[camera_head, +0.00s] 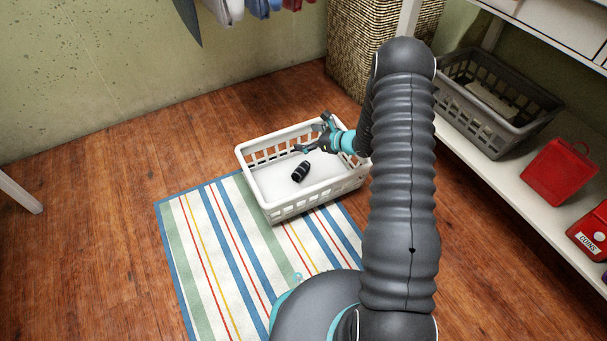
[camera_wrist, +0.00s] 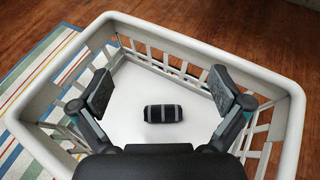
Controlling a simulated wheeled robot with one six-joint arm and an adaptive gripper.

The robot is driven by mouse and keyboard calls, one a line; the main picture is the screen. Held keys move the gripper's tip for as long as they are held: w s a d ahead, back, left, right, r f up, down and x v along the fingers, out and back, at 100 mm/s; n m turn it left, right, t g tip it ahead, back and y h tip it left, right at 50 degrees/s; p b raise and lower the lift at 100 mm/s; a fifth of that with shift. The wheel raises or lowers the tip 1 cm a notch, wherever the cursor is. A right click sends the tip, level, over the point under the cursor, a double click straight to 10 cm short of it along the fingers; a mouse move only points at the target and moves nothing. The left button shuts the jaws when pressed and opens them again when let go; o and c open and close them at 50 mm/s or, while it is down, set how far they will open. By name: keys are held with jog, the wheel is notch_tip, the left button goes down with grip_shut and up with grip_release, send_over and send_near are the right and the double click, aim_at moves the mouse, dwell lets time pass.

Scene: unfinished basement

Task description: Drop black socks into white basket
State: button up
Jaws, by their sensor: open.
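The white basket (camera_head: 267,208) stands on the floor, partly on a striped rug; its rim also shows in the wrist view (camera_wrist: 190,40). The black socks (camera_head: 301,172), a small dark roll with grey bands, lie inside on the basket's white bottom. They also show in the wrist view (camera_wrist: 163,113), between and beyond my fingers. My gripper (camera_head: 316,136) is over the basket, pointing down into it. In the wrist view my gripper (camera_wrist: 160,90) has its fingers wide apart with nothing between them, clear of the socks.
A striped rug (camera_head: 215,260) lies under the basket's near side. At the right a low shelf (camera_head: 480,165) holds a grey crate (camera_head: 478,125) and red containers (camera_head: 560,170). A tall wicker hamper (camera_head: 350,50) stands behind. Clothes hang at the top. Wooden floor at the left is clear.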

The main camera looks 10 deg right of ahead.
jog(key=shift+d, duration=0.1)
jog(key=v, duration=1.1)
jog(key=shift+s+d+r, duration=0.15)
jog(key=shift+s+d, duration=0.05)
jog(key=shift+s, duration=0.15)
